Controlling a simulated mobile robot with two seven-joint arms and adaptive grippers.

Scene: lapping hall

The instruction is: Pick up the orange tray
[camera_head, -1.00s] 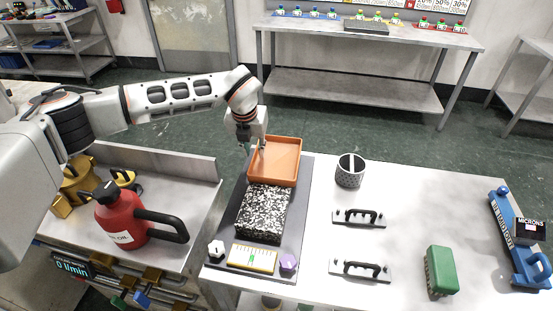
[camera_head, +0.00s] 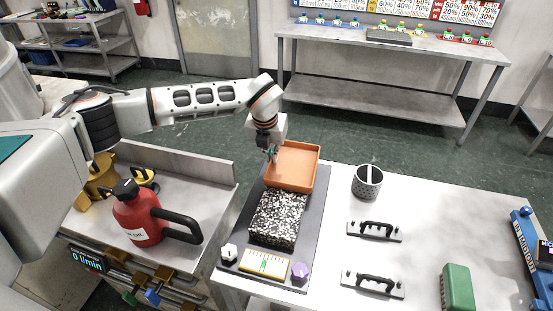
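The orange tray (camera_head: 294,181) lies at the far end of a dark grey board (camera_head: 311,232) on the table, behind a black-and-white speckled block (camera_head: 278,217). It looks level and appears to rest on the board. My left gripper (camera_head: 271,155) points down at the tray's left wall, near its far left corner. Its fingers are close together and look shut on that wall, though the contact is small in view. My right gripper is not in view.
A perforated grey cup (camera_head: 367,182) stands right of the tray. Two black-handled plates (camera_head: 374,231) and a green block (camera_head: 457,288) lie further right. A yellow scale plate (camera_head: 263,264) is on the board's near end. A red oil can (camera_head: 139,220) stands left.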

